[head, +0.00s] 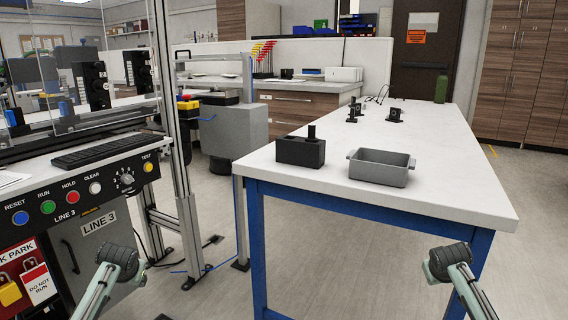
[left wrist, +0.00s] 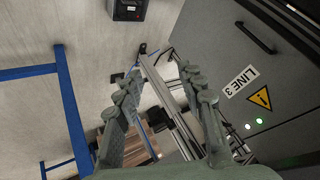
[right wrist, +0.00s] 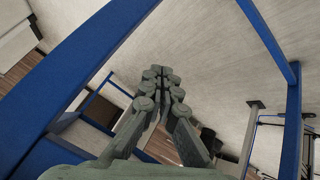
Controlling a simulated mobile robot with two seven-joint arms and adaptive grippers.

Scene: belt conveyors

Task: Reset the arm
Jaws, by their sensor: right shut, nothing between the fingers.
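My left gripper (left wrist: 159,76) is open and empty in the left wrist view, its two grey-green fingers well apart. Behind them are the floor, a metal frame and the grey cabinet (left wrist: 245,75) marked LINE 3. My right gripper (right wrist: 161,72) is shut and empty in the right wrist view, its fingertips together. It is close to the blue table frame (right wrist: 110,50). In the head view, parts of both my arms show at the bottom left and bottom right. Both grippers are out of sight there.
The LINE 3 panel (head: 95,190) with buttons stands at the left, beside a metal post (head: 172,120).

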